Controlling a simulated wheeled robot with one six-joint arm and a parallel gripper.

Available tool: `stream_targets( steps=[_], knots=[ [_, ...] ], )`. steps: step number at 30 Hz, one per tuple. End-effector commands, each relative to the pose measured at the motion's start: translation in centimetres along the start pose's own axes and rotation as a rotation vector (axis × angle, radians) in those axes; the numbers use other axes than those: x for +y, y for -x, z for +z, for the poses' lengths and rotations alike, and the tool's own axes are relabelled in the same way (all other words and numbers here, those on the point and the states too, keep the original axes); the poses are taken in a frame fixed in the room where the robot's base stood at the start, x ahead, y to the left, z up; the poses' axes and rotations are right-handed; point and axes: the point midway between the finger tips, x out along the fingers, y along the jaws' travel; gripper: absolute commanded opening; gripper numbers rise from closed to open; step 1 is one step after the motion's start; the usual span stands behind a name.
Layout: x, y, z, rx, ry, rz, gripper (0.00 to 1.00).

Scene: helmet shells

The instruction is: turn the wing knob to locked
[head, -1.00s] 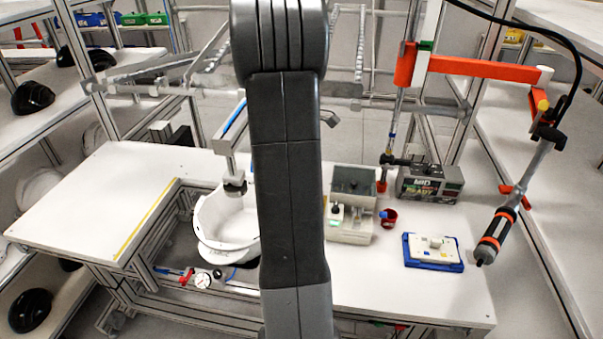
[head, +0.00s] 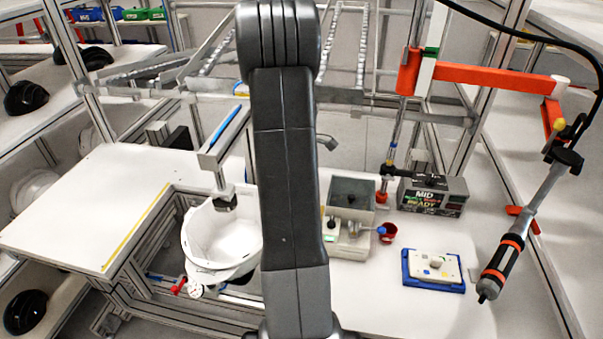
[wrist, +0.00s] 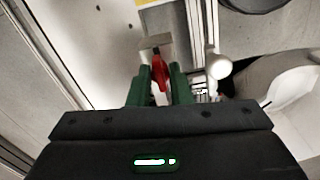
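A red piece (wrist: 159,72), apparently the wing knob, shows between the green fingertips of my gripper (wrist: 160,78) in the wrist view. My gripper looks open, with one finger on each side; I cannot tell whether either touches it, or how far beyond the tips it lies. A pale block (wrist: 156,43) is just above it and a white round-ended part (wrist: 219,68) to its right. In the head view a small red handle (head: 179,286) sits left of a white dial (head: 196,288), below the white helmet shell (head: 218,243). My gripper is hidden behind my arm there.
The white table (head: 80,215) has an open frame corner under the helmet shell. A grey box fixture (head: 350,195), a red cup (head: 388,233) and a blue tray (head: 408,270) with a pale plate stand right of my arm. A tool (head: 500,265) hangs at far right.

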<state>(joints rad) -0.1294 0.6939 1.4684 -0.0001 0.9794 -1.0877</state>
Motion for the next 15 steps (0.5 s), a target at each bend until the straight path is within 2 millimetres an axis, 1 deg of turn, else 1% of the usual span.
stream_targets(
  steps=[8, 15],
  knots=[
    [0.00, 0.03, -0.01, 0.000, -0.011, 0.000, 0.00],
    [0.00, 0.00, -0.01, 0.000, -0.100, 0.001, 0.00]
  ],
)
